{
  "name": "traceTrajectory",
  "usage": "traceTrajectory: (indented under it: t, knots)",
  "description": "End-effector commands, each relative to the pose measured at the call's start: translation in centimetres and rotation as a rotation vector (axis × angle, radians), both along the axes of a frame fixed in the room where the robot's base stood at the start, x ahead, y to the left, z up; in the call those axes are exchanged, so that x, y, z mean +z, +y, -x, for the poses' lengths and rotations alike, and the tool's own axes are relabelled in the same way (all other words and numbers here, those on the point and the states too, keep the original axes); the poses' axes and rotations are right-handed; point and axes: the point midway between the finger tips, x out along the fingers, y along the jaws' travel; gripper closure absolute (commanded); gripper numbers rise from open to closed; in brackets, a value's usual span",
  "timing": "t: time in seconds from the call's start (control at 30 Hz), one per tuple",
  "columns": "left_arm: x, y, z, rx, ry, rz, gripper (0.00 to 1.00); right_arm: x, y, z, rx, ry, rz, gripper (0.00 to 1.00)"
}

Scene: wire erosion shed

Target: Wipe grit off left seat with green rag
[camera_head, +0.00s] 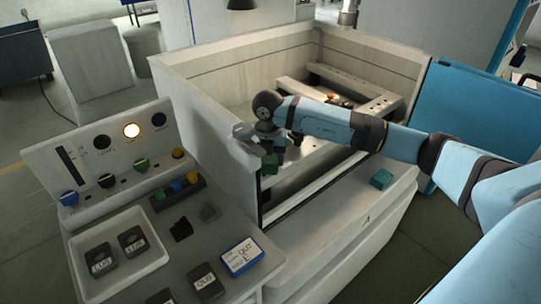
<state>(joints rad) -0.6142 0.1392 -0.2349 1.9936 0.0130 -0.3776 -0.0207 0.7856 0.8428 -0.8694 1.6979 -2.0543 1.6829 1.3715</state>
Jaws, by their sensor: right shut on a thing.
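My right gripper (267,143) reaches in from the right over the near left part of the open machine tank. It is shut on a dark green piece, the green rag (270,164), which hangs below the fingers. The rag is small in view, and I cannot tell whether it touches the metal below. A pale metal frame (318,157) lies inside the tank, with its left part partly hidden by my gripper and arm. I cannot make out which surface is the left seat, nor any grit on it. My left gripper is not in view.
The tank wall (200,110) stands around the frame. Small orange bits (332,97) lie farther back inside. A teal block (381,180) sits on the front ledge. A control panel (110,155), a tray (150,262) of labelled blocks and a blue-and-white box (241,257) stand at left.

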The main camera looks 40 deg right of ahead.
Motion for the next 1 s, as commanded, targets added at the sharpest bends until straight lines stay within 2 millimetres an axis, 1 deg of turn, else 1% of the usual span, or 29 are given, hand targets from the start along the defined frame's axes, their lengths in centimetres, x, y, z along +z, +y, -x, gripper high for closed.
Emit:
traceTrajectory:
  t: [0.07, 0.17, 0.7, 1.0]
  knots:
    - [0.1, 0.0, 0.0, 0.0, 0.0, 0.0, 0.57, 0.0, 0.0, 0.1, 0.001, 0.003, 0.0, 0.72]
    - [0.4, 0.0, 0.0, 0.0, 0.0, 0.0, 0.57, 0.5, 0.0, 0.0, 0.0, 0.001, 0.0, 0.72]
    - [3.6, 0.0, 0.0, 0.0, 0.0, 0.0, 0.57, 5.8, 0.0, 0.0, 0.0, 0.001, -0.001, 0.72]
    - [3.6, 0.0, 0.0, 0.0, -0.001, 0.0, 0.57, 5.9, 0.0, 0.0, 0.0, 0.001, 0.0, 0.72]
